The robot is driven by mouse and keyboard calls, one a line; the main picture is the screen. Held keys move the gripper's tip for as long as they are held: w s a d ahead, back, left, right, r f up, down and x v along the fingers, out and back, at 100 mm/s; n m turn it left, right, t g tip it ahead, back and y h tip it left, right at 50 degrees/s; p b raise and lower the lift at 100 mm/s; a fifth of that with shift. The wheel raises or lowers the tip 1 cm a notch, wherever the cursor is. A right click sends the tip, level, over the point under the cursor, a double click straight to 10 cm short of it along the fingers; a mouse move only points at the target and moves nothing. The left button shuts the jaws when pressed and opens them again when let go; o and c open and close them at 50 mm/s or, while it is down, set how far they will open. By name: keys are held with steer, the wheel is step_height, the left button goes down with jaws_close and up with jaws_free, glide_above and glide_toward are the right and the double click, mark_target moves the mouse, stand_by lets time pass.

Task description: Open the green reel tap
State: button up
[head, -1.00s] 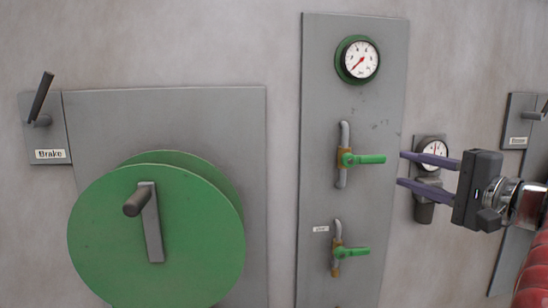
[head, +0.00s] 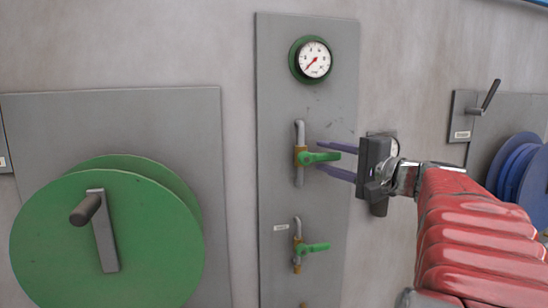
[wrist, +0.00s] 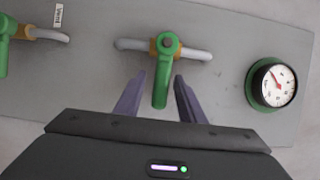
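The upper green tap (head: 318,158) has its lever pointing right, across its vertical grey pipe, on a grey panel (head: 272,100). A green-rimmed gauge (head: 313,59) sits above it. A green reel (head: 105,235) with a crank is at the left. My gripper (head: 320,155) is open, its purple fingers reaching left around the upper tap's lever. In the wrist view the lever (wrist: 160,88) lies between the fingertips (wrist: 159,85), with gaps on both sides. I cannot tell whether a finger touches it.
A lower green tap (head: 312,247) is on the same panel, beside a small label (head: 281,228). A grey-bodied gauge (head: 379,207) is partly hidden behind my gripper. A blue reel (head: 520,172) and a brake lever (head: 489,95) are at the right.

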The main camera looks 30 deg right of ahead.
jaws_close()
stand_by(0.5)
steer(key=shift+f, duration=0.1)
steer(key=shift+a, duration=0.2)
steer(key=shift+d, duration=0.15)
